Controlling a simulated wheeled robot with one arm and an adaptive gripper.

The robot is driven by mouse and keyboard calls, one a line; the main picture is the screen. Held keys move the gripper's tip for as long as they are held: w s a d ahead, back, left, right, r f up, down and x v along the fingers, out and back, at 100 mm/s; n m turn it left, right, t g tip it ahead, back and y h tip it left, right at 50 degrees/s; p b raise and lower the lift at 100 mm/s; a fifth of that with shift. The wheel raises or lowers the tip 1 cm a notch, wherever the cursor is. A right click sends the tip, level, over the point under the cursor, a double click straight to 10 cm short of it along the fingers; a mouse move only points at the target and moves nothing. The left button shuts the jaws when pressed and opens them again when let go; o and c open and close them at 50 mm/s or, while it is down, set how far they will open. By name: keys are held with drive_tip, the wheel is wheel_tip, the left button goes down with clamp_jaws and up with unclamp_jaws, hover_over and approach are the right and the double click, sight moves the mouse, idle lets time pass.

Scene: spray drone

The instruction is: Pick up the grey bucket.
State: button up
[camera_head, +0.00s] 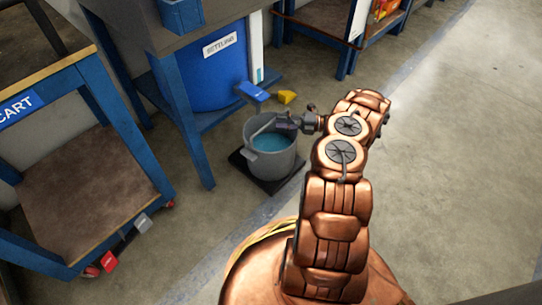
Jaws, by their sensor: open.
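The grey bucket (269,165) stands upright on a dark square mat (243,171) on the floor, in the middle of the view. It holds blue-green liquid, and its handle (262,127) shows at the top rim. My gripper (282,123) is at the bucket's upper right rim, near the handle. Its jaws are open. The fingers are small here, and I cannot tell whether they touch the handle or the rim.
A blue barrel (218,75) labelled "SETTLING" stands on a blue stand behind the bucket, with a blue tap (252,91) above it. A yellow wedge (287,97) lies behind. A blue-framed cart (90,190) stands left. The floor at right (460,150) is clear.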

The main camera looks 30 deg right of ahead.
sight(270, 122)
drive_tip(key=shift+s+a+b+x, duration=0.15)
drive_tip(key=shift+b+x, duration=0.4)
drive_tip(key=shift+x, duration=0.6)
drive_tip(key=shift+s+a+b+x, duration=0.15)
drive_tip(key=shift+b+x, duration=0.4)
drive_tip(key=shift+x, duration=0.55)
drive_tip(key=shift+d+f, duration=0.1)
clamp_jaws()
